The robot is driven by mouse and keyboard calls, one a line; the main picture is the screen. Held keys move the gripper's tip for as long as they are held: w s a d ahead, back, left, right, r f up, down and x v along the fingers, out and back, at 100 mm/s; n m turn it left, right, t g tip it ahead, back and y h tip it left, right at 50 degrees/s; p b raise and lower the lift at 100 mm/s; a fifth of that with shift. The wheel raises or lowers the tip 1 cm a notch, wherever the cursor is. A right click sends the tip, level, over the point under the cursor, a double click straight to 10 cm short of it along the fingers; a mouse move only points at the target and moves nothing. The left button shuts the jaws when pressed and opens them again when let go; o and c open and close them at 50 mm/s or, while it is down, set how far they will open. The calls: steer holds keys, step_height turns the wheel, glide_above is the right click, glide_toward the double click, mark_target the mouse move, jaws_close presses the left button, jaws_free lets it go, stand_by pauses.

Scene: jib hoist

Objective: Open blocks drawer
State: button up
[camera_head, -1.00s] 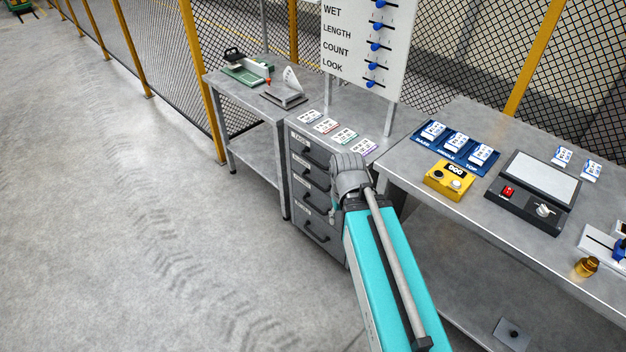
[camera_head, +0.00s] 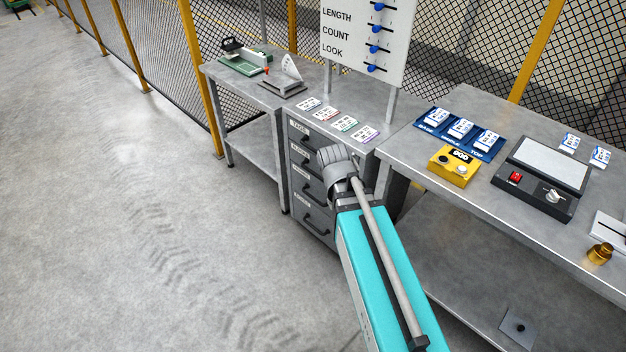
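The grey drawer cabinet (camera_head: 326,217) stands between the two benches, with a column of drawers with dark handles and small white labels. The top label seems to read "TAGS"; the lower labels are too small to read surely, so I cannot tell which is the blocks drawer. All the drawers that show look shut. My teal arm reaches up from the bottom, and its grey ribbed end covers the right part of the upper drawer fronts. My gripper's fingers do not show, so contact with a handle cannot be seen.
Several cards (camera_head: 344,124) lie on the cabinet top below a slider board (camera_head: 362,40). The right bench (camera_head: 480,205) holds a blue tray (camera_head: 431,131), a yellow box (camera_head: 454,167) and a dark device (camera_head: 528,192). The left bench (camera_head: 250,95) holds tools. Floor at left is clear.

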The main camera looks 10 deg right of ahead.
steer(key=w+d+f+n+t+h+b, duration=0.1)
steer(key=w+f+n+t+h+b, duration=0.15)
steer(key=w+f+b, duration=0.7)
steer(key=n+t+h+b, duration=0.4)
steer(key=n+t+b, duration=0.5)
steer(key=b, duration=2)
glide_toward(312, 172)
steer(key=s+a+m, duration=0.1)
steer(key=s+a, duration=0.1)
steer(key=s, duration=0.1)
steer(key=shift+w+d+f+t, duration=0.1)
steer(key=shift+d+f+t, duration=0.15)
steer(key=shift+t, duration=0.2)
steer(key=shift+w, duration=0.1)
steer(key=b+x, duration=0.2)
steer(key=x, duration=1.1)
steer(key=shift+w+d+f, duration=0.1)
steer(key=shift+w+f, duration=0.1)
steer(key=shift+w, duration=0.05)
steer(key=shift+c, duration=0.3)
